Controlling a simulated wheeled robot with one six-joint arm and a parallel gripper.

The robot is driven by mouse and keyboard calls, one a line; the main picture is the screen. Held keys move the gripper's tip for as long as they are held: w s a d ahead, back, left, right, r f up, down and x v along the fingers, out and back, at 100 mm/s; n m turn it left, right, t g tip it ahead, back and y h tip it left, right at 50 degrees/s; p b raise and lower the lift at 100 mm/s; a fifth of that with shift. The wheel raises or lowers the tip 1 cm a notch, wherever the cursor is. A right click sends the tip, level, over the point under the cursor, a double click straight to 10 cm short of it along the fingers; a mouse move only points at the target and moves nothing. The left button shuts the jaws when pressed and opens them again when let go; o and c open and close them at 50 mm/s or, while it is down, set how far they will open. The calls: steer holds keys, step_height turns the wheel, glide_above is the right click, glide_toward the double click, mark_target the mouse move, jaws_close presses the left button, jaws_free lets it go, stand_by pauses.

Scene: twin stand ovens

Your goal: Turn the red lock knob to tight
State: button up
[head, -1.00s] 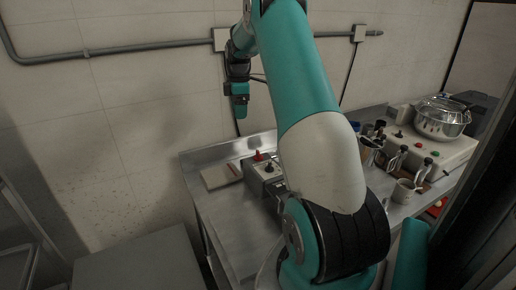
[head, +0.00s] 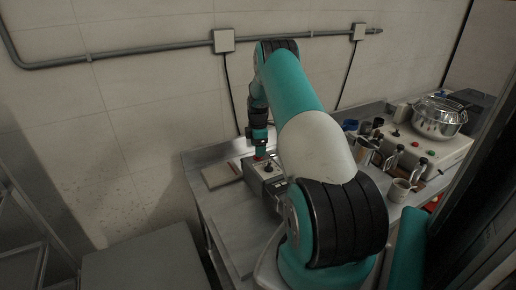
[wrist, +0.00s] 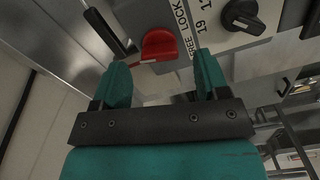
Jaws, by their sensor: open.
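The red lock knob (wrist: 159,45) shows in the wrist view on a light panel, with the printed words "FREE" and "LOCK" beside it. In the head view the knob (head: 260,157) is a small red spot on the grey box (head: 277,185), mostly hidden by my gripper. My gripper (wrist: 160,72) is open, its two teal fingers pointing at the panel. The knob lies just beyond the fingertips, between their lines, and I see no finger touching it. In the head view my gripper (head: 259,150) is right over the knob's end of the box.
A black knob (wrist: 242,16) sits right of the red one, and a black handle (wrist: 104,30) left of it. A light slab with a brown edge (head: 220,175) lies left of the box. Mugs, bottles and a steel pot (head: 438,117) crowd the right.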

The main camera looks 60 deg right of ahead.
steer(key=shift+f, duration=1.15)
steer(key=c, duration=0.9)
